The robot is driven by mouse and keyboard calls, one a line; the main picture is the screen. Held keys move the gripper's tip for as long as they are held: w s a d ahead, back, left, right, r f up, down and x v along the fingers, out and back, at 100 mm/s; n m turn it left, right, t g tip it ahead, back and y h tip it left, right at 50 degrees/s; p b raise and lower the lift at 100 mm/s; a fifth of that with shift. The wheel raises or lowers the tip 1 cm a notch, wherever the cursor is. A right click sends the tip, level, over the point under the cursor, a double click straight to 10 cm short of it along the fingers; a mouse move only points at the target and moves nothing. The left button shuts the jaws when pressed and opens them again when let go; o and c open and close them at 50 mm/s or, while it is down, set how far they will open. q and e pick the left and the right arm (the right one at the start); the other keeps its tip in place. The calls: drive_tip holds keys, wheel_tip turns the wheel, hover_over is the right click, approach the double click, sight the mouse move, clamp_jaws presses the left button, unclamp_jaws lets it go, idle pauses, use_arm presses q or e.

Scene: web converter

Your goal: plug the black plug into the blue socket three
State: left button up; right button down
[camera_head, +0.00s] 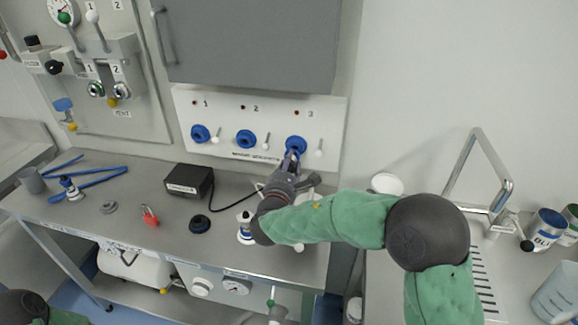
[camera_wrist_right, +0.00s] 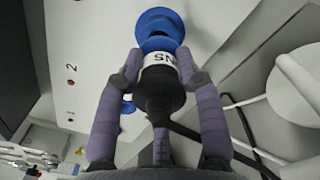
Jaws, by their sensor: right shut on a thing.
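Blue socket three (camera_head: 296,142) is the rightmost of the blue sockets on the white wall panel, under the number 3. It also shows at the top of the right wrist view (camera_wrist_right: 160,25). My right gripper (camera_head: 291,163) is just in front of it. In the right wrist view its fingers (camera_wrist_right: 165,72) are shut on the black plug (camera_wrist_right: 160,95), which has a white lettered band. The plug points at the socket and its front end meets the blue ring in the picture; I cannot tell how deep it sits. My left gripper is out of view.
Blue sockets one (camera_head: 200,133) and two (camera_head: 246,139) are to the left. A black box (camera_head: 189,181) on the bench has a cable running toward my right gripper. A red padlock (camera_head: 150,216) and a black round piece (camera_head: 200,224) lie on the bench. A grey cabinet (camera_head: 255,45) hangs above.

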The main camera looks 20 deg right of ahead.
drive_tip(key=shift+b, duration=0.9)
idle(1.5)
drive_tip(key=shift+b+x, duration=0.35)
drive_tip(key=shift+x, duration=0.85)
idle(0.6)
drive_tip(key=shift+w+d+r+b, duration=0.15)
drive_tip(key=shift+w+d+b, duration=0.2)
drive_tip(key=shift+w, duration=0.05)
idle(0.7)
drive_tip(key=c, duration=0.7)
unclamp_jaws()
drive_tip(key=shift+a, duration=0.1)
drive_tip(key=v, duration=1.2)
